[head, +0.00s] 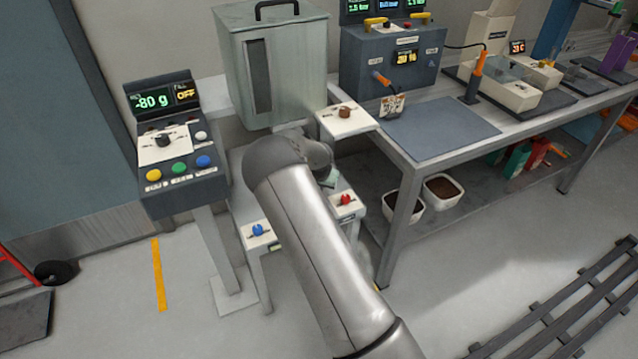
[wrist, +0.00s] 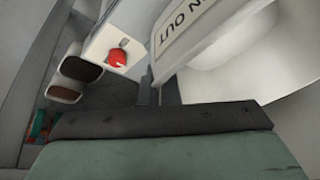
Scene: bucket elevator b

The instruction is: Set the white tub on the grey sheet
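Two white tubs with dark brown contents stand on the shelf under the bench, one at the left (head: 405,206) and one at the right (head: 442,191). The wrist view also shows two such tubs, an upper one (wrist: 80,70) and a lower one (wrist: 64,93). The grey sheet (head: 440,127) lies flat and bare on the bench top. My gripper is hidden behind my arm in the head view, below the metal hopper. A green pad with a dark edge (wrist: 160,135) fills the bottom of the wrist view. A large white curved surface (wrist: 240,75) is close by; I cannot tell whether I hold it.
The metal hopper (head: 280,75) stands above a stand with a blue knob (head: 258,230) and a red knob (head: 346,199). A control panel (head: 168,140) at left reads -80 g and OFF. A dark box (head: 395,60) stands behind the sheet. A dark rack (head: 560,310) lies at lower right.

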